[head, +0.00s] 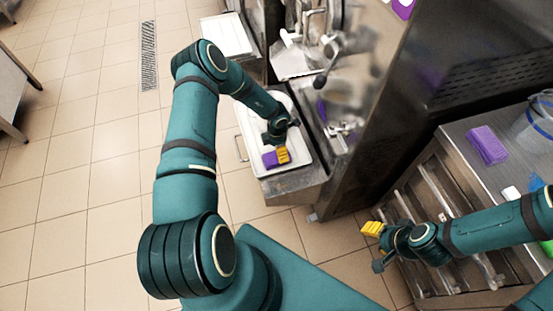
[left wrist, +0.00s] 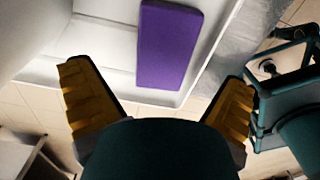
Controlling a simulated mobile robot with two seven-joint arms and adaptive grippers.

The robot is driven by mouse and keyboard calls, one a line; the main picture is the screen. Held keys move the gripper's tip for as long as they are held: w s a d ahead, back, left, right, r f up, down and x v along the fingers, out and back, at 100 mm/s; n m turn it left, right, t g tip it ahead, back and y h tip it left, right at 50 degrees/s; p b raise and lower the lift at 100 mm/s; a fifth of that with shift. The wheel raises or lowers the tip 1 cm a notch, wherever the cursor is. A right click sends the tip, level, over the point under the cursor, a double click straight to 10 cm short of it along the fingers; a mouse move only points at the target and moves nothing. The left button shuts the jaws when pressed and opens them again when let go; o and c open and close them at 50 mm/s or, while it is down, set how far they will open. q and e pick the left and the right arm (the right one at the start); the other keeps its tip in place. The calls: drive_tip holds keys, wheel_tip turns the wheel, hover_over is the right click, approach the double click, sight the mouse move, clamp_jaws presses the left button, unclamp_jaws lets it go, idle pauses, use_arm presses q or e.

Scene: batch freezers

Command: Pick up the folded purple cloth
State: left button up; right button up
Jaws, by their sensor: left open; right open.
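A folded purple cloth (head: 487,145) lies flat on the steel counter at the right in the head view. A second flat purple piece (head: 270,159) lies in a white tray beside my left gripper; I cannot tell if it is a cloth. It shows in the left wrist view as a purple rectangle (left wrist: 168,45), beyond and apart from the fingertips. My left gripper (head: 284,155) is over the tray; its open, empty yellow fingers also show in the left wrist view (left wrist: 156,82). My right gripper (head: 372,229) is open and empty, left of the counter, away from the cloth.
The white tray (head: 302,167) sits on a steel shelf in front of the freezer machine (head: 345,85). A clear container (head: 535,122) stands near the cloth. The steel counter (head: 462,140) has an open rack below. Tiled floor (head: 95,150) is clear at the left.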

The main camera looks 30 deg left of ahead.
sight(276, 158)
use_arm(q)
drive_tip(key=f, duration=0.3)
drive_tip(key=f+b, duration=0.1)
drive_tip(key=f, duration=0.1)
drive_tip(key=shift+d+f, duration=0.15)
drive_tip(key=shift+d, duration=0.15)
drive_tip(key=c, duration=1.1)
